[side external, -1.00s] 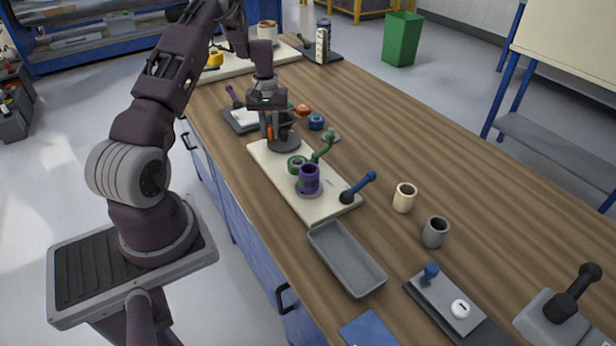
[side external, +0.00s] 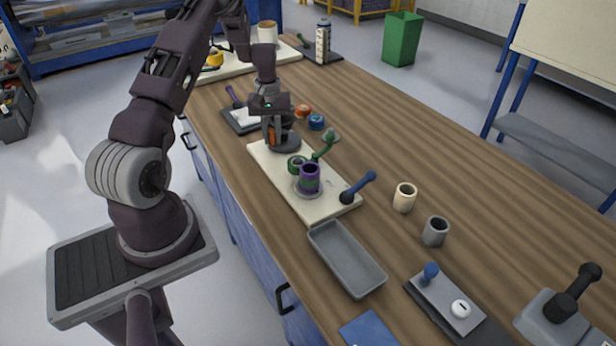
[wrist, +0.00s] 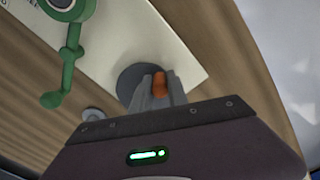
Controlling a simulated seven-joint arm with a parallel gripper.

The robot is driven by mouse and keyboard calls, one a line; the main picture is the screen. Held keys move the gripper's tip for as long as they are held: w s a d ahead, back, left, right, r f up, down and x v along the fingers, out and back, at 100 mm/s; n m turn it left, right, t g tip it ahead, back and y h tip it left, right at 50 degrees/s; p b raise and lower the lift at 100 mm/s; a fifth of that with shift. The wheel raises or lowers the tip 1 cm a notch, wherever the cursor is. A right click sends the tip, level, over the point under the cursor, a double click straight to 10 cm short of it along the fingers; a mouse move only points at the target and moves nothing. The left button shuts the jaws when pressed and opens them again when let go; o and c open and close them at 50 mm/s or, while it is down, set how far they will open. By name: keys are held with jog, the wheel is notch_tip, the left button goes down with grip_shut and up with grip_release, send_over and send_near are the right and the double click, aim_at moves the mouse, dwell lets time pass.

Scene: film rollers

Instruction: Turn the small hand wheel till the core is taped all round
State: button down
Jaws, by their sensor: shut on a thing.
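The small hand wheel is a dark grey disc (side external: 287,144) at the far end of a cream board (side external: 270,156), with an upright orange knob (side external: 271,134). My gripper (side external: 272,140) is shut on this knob; in the wrist view its fingers (wrist: 158,88) flank the orange knob (wrist: 160,82) above the grey disc (wrist: 130,80). The core (side external: 310,173) is a purple upright cylinder on a grey round base near the board's middle, with a green band on its visible side. Its far side is hidden. A green tape roll (side external: 296,164) sits close beside it.
A green lever (side external: 325,148) stands by the roll; it also shows in the wrist view (wrist: 70,60). A blue-handled lever (side external: 358,188) is at the board's near end. A grey tray (side external: 345,258) and two cups lie clear. Orange and blue rolls sit behind the wheel.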

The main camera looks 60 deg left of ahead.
aim_at(284, 147)
jog(key=shift+w+d, duration=0.35)
jog(key=shift+d, duration=0.45)
jog(key=shift+w+d, duration=0.5)
jog(key=shift+w, duration=0.25)
